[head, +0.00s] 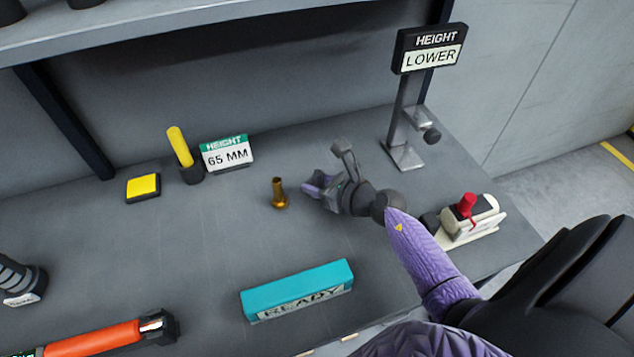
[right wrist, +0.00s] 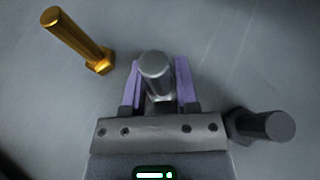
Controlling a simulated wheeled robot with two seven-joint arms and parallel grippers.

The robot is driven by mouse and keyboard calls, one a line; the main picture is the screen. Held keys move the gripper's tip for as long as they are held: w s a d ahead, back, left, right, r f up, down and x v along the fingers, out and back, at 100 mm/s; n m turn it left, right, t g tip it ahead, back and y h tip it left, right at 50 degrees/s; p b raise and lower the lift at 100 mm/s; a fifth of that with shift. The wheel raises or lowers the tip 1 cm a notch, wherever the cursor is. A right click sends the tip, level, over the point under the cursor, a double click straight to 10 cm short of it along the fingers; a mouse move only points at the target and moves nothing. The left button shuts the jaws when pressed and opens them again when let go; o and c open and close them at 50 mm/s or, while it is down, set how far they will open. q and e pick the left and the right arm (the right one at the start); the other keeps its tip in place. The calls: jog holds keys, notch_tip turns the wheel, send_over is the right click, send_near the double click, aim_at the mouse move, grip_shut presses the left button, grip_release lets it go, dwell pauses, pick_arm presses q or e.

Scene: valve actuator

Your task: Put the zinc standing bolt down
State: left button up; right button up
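The zinc bolt (right wrist: 155,68) is a silver-grey pin, upright between the purple fingers of my right gripper (right wrist: 159,82) in the right wrist view. The fingers sit close on both sides of its shaft and look shut on it. In the head view my right gripper (head: 318,184) is low over the bench, right of the brass bolt, and the zinc bolt cannot be made out there. I cannot tell whether its base touches the bench. My left gripper is not in view.
The brass bolt (head: 279,194) stands left of my right gripper; it also shows in the wrist view (right wrist: 78,38). A dark bolt (right wrist: 262,125) stands close on the right there. A teal READY block (head: 297,287), "65 MM" sign (head: 226,153) and "LOWER" stand (head: 407,155) are around.

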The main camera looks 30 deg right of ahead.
jog(key=shift+o, duration=1.1)
jog(key=shift+r, duration=0.3)
jog(key=p+v, duration=0.3)
jog(key=v, duration=0.8)
jog(key=shift+s+p, duration=0.15)
jog(key=shift+p, duration=0.25)
jog(key=shift+s+r, duration=0.15)
jog(key=shift+s, duration=0.15)
